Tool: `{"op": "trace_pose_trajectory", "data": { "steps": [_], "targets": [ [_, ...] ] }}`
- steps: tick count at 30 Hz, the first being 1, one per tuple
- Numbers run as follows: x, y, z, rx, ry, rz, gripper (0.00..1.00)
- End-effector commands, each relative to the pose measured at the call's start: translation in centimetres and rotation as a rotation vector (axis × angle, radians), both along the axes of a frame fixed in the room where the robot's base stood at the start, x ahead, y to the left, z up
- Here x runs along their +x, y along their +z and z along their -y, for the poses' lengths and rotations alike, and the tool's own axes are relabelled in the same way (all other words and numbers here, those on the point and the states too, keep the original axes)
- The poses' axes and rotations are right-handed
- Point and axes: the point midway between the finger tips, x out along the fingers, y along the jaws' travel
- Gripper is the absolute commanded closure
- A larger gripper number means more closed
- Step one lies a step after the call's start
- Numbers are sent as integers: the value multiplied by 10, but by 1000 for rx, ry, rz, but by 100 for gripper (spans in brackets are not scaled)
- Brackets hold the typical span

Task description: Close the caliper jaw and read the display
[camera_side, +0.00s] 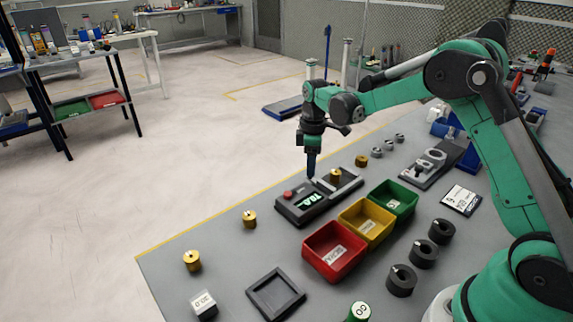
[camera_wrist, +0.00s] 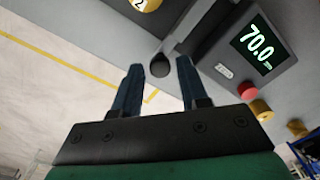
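The dark caliper gauge (camera_side: 322,195) lies on the grey bench, with a lit green display (camera_wrist: 257,44) that reads 70.0 in the wrist view. A red button (camera_wrist: 247,91) sits beside the display. A brass cylinder (camera_side: 336,176) stands on the gauge; a brass piece also shows at the top of the wrist view (camera_wrist: 146,4). A dark round knob (camera_wrist: 161,66) lies between my fingertips in the wrist view; I cannot tell whether they touch it. My gripper (camera_side: 311,172) points down at the gauge, its two blue fingers apart (camera_wrist: 159,75).
Red (camera_side: 334,250), yellow (camera_side: 366,222) and green (camera_side: 393,199) bins stand close in front of the gauge. Brass cylinders (camera_side: 249,218) stand to its left. Black rings (camera_side: 402,281) and a square dark tray (camera_side: 275,293) lie nearer. The yellow-lined bench edge (camera_side: 215,213) runs behind.

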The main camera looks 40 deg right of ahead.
Motion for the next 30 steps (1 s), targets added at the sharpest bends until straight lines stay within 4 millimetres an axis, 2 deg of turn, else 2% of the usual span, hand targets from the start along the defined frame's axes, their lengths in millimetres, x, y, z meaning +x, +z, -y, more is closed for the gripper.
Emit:
{"op": "trace_pose_trajectory", "data": {
  "steps": [8, 10, 12, 13, 18, 25, 30],
  "targets": [
    [0, -4, 0, -1, 0, 1, 62],
    [0, -4, 0, -1, -1, 1, 76],
    [0, -4, 0, -1, -1, 1, 96],
    [0, -4, 0, -1, -1, 1, 100],
    [0, -4, 4, 0, -2, 0, 100],
    [0, -4, 38, -1, -5, 1, 100],
    [0, -4, 44, 0, -1, 1, 100]
  ]
}}
